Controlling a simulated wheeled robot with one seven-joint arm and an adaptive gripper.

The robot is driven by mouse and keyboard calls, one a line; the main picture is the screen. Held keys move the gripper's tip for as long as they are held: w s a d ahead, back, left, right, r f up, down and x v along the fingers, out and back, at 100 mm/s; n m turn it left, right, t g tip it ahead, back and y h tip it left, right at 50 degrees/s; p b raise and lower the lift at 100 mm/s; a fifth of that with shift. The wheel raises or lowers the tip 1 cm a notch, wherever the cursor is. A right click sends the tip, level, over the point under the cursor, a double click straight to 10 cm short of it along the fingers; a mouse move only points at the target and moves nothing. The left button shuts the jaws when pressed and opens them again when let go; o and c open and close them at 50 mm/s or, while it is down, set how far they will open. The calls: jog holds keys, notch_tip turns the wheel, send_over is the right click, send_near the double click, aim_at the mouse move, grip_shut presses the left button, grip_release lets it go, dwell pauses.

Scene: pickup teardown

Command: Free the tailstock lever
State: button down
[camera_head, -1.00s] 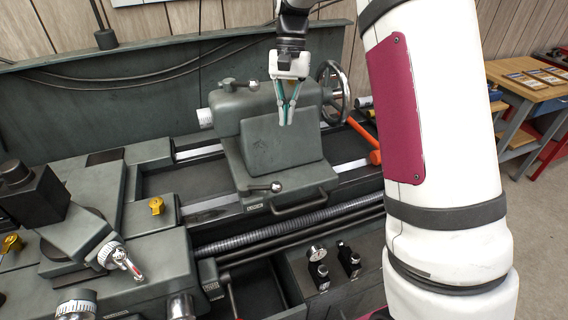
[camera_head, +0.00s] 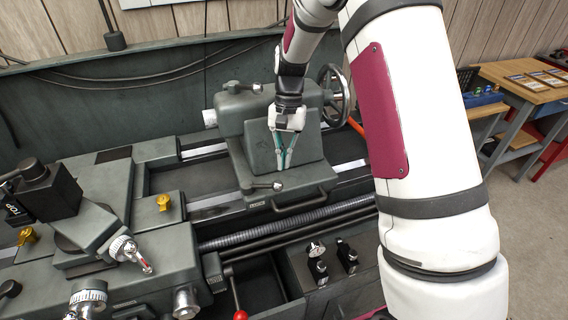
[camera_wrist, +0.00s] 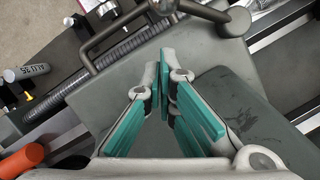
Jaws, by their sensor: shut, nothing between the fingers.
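The tailstock (camera_head: 262,130) is a grey-green casting on the lathe bed. A small lever with a rounded knob (camera_head: 277,186) sticks out low on its front. In the wrist view the lever (camera_wrist: 200,10) runs along the top edge, beyond my fingertips, with its knob near the top centre. Another short lever (camera_head: 243,87) sits on top of the tailstock. My gripper (camera_head: 282,166), with teal fingers, points down in front of the tailstock's face, just above the front lever. Its fingertips (camera_wrist: 163,62) are together and empty, apart from the lever in the wrist view.
A U-shaped handle (camera_wrist: 100,32) sits beside the lever. A handwheel (camera_head: 334,95) is at the tailstock's right end. An orange hammer (camera_wrist: 24,160) lies nearby. The carriage (camera_head: 150,235) stands at left, and a wooden table (camera_head: 525,95) at far right.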

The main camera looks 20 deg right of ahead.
aim_at(261, 186)
jog(key=shift+s+a+r, duration=0.1)
jog(key=shift+s+a, duration=0.25)
jog(key=shift+s, duration=0.35)
jog(key=shift+s+a+f+p, duration=0.25)
jog(key=shift+s+a+p, duration=0.05)
jog(key=shift+s+p, duration=0.1)
jog(key=shift+s, duration=0.15)
jog(key=shift+s+m, duration=0.15)
jog(key=shift+m, duration=0.25)
